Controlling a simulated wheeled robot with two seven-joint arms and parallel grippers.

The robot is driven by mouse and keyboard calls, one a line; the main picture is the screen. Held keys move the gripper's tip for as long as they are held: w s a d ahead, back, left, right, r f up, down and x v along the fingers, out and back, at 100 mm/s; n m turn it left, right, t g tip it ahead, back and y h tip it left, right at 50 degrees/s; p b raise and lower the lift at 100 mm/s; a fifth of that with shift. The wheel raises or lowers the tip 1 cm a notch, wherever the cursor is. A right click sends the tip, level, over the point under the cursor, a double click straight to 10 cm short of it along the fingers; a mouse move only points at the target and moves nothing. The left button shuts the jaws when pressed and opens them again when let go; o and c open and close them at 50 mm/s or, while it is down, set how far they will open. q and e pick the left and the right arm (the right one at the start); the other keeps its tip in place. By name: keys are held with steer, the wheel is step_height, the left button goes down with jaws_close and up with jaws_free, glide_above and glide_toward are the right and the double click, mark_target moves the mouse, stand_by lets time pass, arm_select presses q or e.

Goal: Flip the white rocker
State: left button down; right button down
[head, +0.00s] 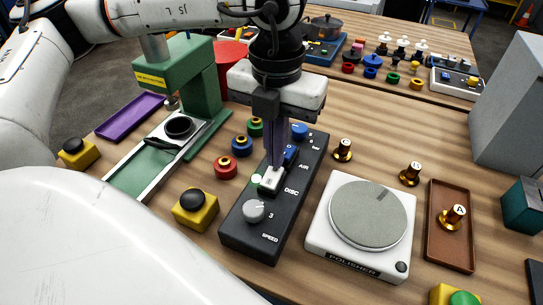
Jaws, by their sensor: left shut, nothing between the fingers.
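The white rocker (271,179) sits on the black control panel (270,225), beside the label DISC. A blue rocker (290,154) is just behind it, beside the label AIR. My left gripper (274,162) points down over the panel, shut and empty, with its fingertips at the far end of the white rocker. I cannot tell whether they touch it. The fingers hide part of the panel between the two rockers. My right gripper is not in view.
A grey SPEED knob (253,210) and a blue knob (299,131) are on the same panel. The polisher (362,228) stands to the right, a yellow box with a black button (195,208) to the left. A green press (190,75) stands behind left.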

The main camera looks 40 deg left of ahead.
arm_select(q)
steer(key=shift+f+b, duration=0.85)
steer(key=shift+f, duration=0.05)
stand_by(0.8)
steer(key=shift+r, duration=0.1)
step_height(320, 180, up, 7)
steer(key=p, duration=0.4)
stand_by(0.4)
stand_by(0.5)
